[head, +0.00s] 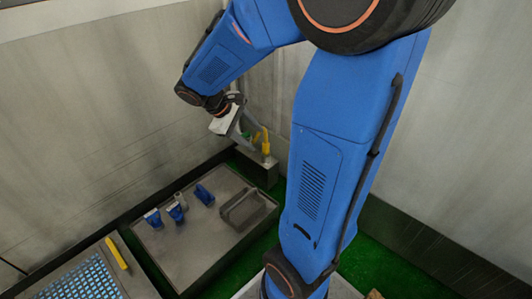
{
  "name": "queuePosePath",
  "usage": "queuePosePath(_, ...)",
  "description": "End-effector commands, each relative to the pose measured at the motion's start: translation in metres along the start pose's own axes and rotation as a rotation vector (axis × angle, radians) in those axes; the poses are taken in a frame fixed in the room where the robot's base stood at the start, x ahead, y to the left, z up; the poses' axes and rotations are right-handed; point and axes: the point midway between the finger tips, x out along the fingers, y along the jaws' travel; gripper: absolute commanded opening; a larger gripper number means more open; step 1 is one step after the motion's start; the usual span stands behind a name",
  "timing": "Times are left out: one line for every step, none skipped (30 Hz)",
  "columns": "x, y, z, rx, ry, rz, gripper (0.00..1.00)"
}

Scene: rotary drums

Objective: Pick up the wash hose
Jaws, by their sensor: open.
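A yellow upright piece (266,143), which looks like the wash hose's handle, stands on a dark grey box (258,170) in the corner by the walls. It is small in view, and no length of hose can be made out clearly. My gripper (246,134) is open, just left of the yellow piece and slightly above the box. The fingers look close to it, but I cannot tell whether they touch it. Part of the gripper is hard to separate from the grey wall behind.
A blue grid panel (82,278) with a yellow bar (117,253) is at lower left. Green floor (375,262) shows at right.

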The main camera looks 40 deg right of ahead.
Motion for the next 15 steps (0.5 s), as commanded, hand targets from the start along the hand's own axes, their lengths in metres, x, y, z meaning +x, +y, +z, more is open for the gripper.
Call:
queuePosePath(0.008,0.006,-0.009,-0.025,-0.034,0.019,0.47)
queuePosePath(0.012,0.01,-0.013,-0.041,-0.052,0.033,0.47)
queuePosePath(0.017,0.016,-0.02,-0.061,-0.077,0.051,0.47)
queuePosePath(0.021,0.02,-0.024,-0.075,-0.095,0.064,0.47)
queuePosePath(0.025,0.024,-0.029,-0.091,-0.113,0.078,0.47)
queuePosePath(0.031,0.03,-0.035,-0.112,-0.137,0.096,0.47)
queuePosePath(0.035,0.033,-0.04,-0.127,-0.155,0.109,0.47)
queuePosePath(0.039,0.037,-0.045,-0.142,-0.172,0.123,0.47)
queuePosePath(0.045,0.043,-0.052,-0.163,-0.195,0.141,0.47)
queuePosePath(0.05,0.046,-0.057,-0.179,-0.212,0.154,0.47)
queuePosePath(0.054,0.05,-0.062,-0.195,-0.229,0.167,0.47)
queuePosePath(0.06,0.055,-0.069,-0.217,-0.251,0.186,0.47)
queuePosePath(0.065,0.058,-0.074,-0.233,-0.268,0.198,0.47)
queuePosePath(0.07,0.061,-0.08,-0.249,-0.284,0.212,0.47)
queuePosePath(0.076,0.066,-0.087,-0.272,-0.305,0.23,0.47)
